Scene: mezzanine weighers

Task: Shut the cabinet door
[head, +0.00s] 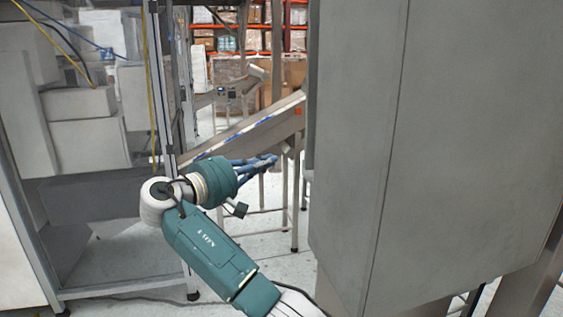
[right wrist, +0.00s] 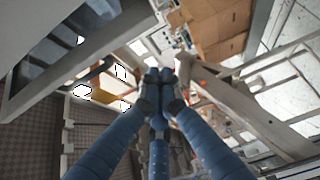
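A large grey metal cabinet (head: 455,120) fills the right side of the head view, with a vertical edge between two flat faces. I cannot tell which part of it is the door, or how far the door stands open. My right gripper (head: 265,161) is left of the cabinet, apart from it in the picture, with its blue fingers pointing right. In the right wrist view the fingers of the right gripper (right wrist: 160,78) meet at their tips with nothing visible between them. My left gripper is not in view.
A metal frame (head: 158,80) with white boxes (head: 85,104) behind it stands at the left. A sloping metal conveyor (head: 245,128) on legs lies behind my right gripper. Orange shelving (head: 255,18) with boxes is far back. Some pale floor is clear between frame and cabinet.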

